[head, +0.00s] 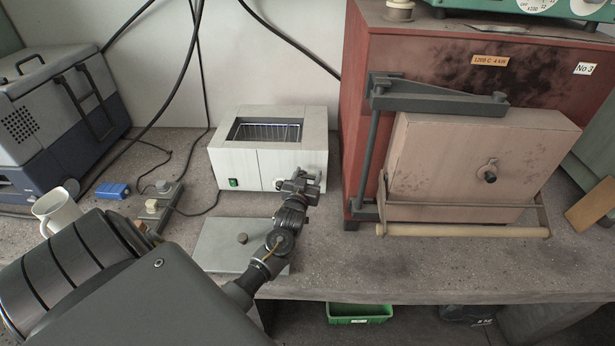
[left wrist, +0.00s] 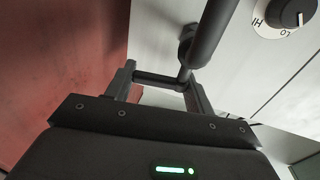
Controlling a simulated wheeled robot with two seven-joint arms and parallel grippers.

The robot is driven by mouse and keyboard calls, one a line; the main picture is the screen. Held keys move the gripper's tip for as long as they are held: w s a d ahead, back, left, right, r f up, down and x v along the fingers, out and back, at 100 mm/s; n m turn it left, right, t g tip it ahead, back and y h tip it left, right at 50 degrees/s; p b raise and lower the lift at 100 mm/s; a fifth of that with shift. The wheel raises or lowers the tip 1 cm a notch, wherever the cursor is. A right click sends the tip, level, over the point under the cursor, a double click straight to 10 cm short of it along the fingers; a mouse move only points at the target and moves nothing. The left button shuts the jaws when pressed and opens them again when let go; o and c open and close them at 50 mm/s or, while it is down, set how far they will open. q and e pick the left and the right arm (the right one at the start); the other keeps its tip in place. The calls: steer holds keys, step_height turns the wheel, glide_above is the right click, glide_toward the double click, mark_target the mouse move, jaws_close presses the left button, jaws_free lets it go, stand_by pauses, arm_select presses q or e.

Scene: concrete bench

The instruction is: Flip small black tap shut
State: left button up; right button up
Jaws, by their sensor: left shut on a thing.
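The white water bath (head: 236,168) stands at the back middle of the bench, with its black tap at its front right corner. In the left wrist view the tap (left wrist: 211,32) shows as a dark pipe against the white casing, with a thin dark bar (left wrist: 158,80) running from it between my fingers. My left gripper (head: 300,184) is at that corner in the head view, covering most of the tap. In the left wrist view my left gripper (left wrist: 162,84) is shut on the tap's bar. How far the tap is turned is unclear. My right gripper is out of view.
A HI/LO dial (left wrist: 291,14) is close right of the tap. The red furnace (head: 358,100) stands close on the right. A flat grey lid (head: 216,240) lies in front of the bath. A white mug (head: 58,212) and blue block (head: 112,191) are left. A green bin (head: 358,313) is below.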

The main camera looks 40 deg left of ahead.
arm_select(q)
steer(key=shift+w+a+n+g+y, duration=0.1)
steer(key=shift+w+n+g+y, duration=0.05)
steer(key=shift+n+g+y, duration=0.6)
steer(key=shift+w+n+g+y, duration=0.1)
steer(key=shift+n+g+y, duration=0.35)
steer(key=shift+y, duration=0.5)
steer(key=o, duration=1)
steer(key=shift+c, duration=0.2)
steer(key=b+v, duration=0.1)
steer(key=v, duration=0.9)
steer(key=shift+s+d+b, duration=0.25)
steer(key=shift+s+b, duration=0.05)
steer(key=shift+f, duration=0.2)
